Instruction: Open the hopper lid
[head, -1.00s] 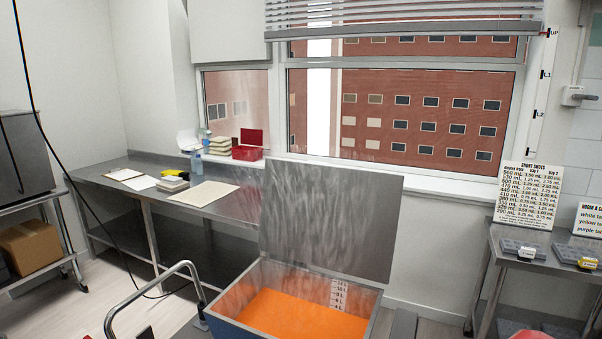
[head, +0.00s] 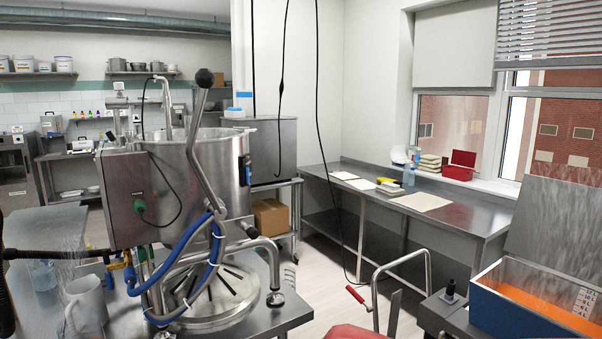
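The hopper (head: 520,310) is a blue-sided metal box at the right edge of the head view, partly cut off by the frame. Orange liquid shows inside it, with a white level scale on the inner wall. Its lid (head: 560,225) is a grey brushed-metal panel standing upright along the back of the box, so the hopper is open. The lid's right part is out of frame. Neither of my grippers can be made out in this view.
A large steel kettle (head: 190,175) with a lever and blue hoses stands on a metal table (head: 285,312) at left. A bent metal rail (head: 374,290) stands left of the hopper. A long steel bench (head: 450,238) runs under the window. Pale floor shows between them.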

